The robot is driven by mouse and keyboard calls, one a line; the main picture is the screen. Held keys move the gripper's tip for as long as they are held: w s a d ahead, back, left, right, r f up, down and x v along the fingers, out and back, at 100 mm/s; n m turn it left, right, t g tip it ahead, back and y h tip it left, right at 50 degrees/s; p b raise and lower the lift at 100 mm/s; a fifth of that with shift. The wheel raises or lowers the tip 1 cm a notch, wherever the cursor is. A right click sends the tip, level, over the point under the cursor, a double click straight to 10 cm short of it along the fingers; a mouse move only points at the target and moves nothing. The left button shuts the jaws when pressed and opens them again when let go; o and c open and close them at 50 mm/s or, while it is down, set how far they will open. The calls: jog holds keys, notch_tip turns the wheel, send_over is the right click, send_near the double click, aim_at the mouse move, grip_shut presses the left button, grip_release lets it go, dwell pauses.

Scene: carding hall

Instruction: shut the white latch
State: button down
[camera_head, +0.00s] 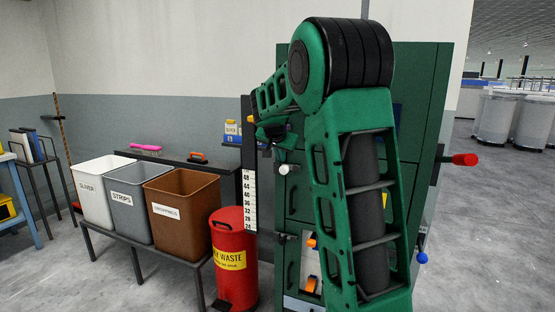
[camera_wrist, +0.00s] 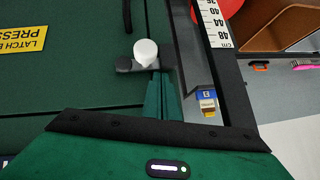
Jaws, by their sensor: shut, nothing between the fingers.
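The white latch shows as a round white knob (camera_head: 284,169) on the front of the green cabinet (camera_head: 430,95), just below my gripper in the head view. In the wrist view the white knob (camera_wrist: 145,51) sits on a short dark arm against the green panel. My gripper (camera_wrist: 158,75) is shut and empty, its fingertips close to the knob and dark arm. I cannot tell whether they touch. My gripper (camera_head: 282,147) is partly hidden among dark parts in the head view. My arm covers much of the cabinet front.
A measuring scale (camera_head: 250,200) on a dark post stands left of the latch. A red waste bin (camera_head: 233,275) is below left, beside a bench with white, grey and brown bins (camera_head: 185,205). A red knob (camera_head: 465,159) and blue knob (camera_head: 422,257) project right. A yellow label (camera_wrist: 22,38) reads "LATCH" and "PRESS".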

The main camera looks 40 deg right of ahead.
jog(key=v, duration=1)
jog(key=shift+a, duration=0.15)
jog(key=s+a+f+n+g+y, duration=0.2)
jog(key=s+a+f, duration=0.3)
jog(key=s, duration=0.7)
jog(key=s+a+f+n+g+y, duration=0.2)
jog(key=s+a+f, duration=0.3)
jog(key=s+f, duration=0.4)
jog(key=s+a+f+n+g+y, duration=0.2)
jog(key=s+a+f, duration=0.4)
jog(key=s, duration=1.1)
jog(key=shift+f+n+y, duration=0.4)
jog(key=shift+f+y, duration=0.2)
jog(key=shift+s, duration=0.1)
